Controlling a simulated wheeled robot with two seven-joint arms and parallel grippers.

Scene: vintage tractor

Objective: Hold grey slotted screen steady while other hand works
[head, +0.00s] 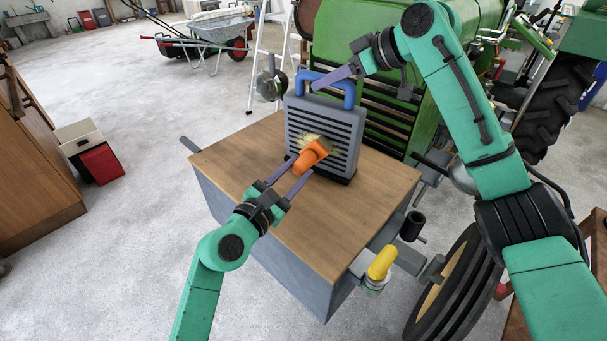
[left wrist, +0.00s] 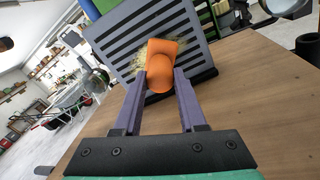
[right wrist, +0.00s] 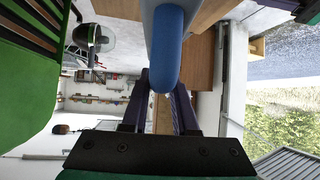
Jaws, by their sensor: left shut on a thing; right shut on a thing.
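The grey slotted screen (head: 325,125) stands upright on a wooden top, with a blue handle (head: 349,92) along its top. My right gripper (head: 322,82) is shut on the blue handle, which fills the upper middle of the right wrist view (right wrist: 167,48). My left gripper (head: 290,176) is shut on an orange-handled tool (head: 308,157), held at the screen's slotted face. In the left wrist view the orange handle (left wrist: 160,68) sits between the fingertips and hides part of the slots. Straw-coloured matter (head: 316,139) shows around its far end; whether it is bristles or debris I cannot tell.
The wooden top (head: 255,160) is otherwise clear. The green tractor body (head: 395,100) stands close behind the screen. A round lamp (head: 271,84) is left of the screen. A yellow-handled part (head: 382,263) sticks out at the front right edge.

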